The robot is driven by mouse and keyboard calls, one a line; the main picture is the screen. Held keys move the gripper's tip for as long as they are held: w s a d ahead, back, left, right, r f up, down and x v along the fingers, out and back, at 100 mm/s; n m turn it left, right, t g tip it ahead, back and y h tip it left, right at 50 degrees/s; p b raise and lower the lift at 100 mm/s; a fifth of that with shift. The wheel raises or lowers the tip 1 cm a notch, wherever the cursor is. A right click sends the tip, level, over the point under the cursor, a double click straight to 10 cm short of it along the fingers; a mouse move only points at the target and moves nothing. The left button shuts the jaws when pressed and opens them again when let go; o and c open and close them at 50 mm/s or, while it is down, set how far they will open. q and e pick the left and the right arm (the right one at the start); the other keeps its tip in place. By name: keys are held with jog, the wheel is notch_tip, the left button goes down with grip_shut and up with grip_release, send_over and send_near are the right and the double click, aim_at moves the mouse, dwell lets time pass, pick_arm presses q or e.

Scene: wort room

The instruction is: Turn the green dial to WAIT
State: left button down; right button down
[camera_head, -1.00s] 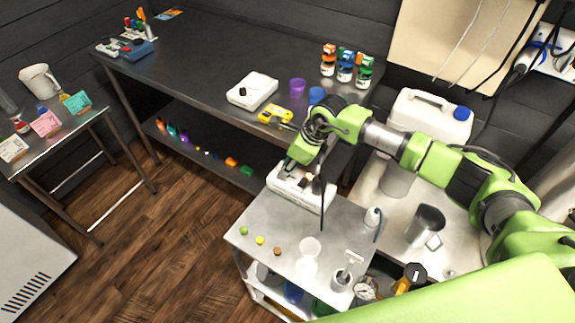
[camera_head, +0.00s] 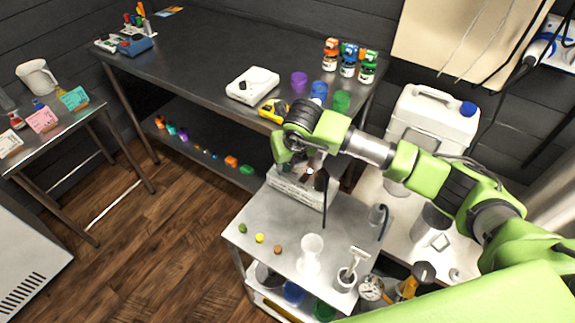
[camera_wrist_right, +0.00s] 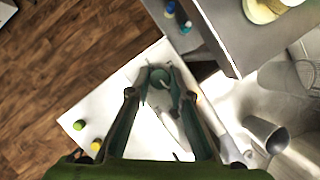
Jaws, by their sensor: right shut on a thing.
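A white device (camera_head: 296,195) stands at the back edge of the metal cart. My right gripper (camera_head: 310,172) is over it and points down, its wrist hiding much of the device's top. In the right wrist view, the fingers of my right gripper (camera_wrist_right: 160,82) are on either side of a round dark green dial (camera_wrist_right: 160,76) on the pale device and are shut on it. The dial is hidden in the head view. Its marks, including WAIT, cannot be read. My left gripper is not in view.
The cart top (camera_head: 258,212) also carries small coloured balls, a clear glass (camera_head: 311,250) and a holder with a white tool (camera_head: 347,275). Behind the gripper is the dark bench with a yellow tool (camera_head: 273,109) and coloured cups. A white canister (camera_head: 430,125) stands right.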

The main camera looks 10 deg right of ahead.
jog(key=shift+m+b, duration=0.3)
jog(key=shift+m, duration=0.3)
jog(key=c, duration=1.8)
grip_release()
jog(key=shift+c, duration=0.2)
jog(key=shift+s+r, duration=0.1)
jog(key=shift+r, duration=0.1)
jog(key=v, duration=1.1)
jog(key=shift+a+r, duration=0.25)
jog(key=shift+r, duration=0.05)
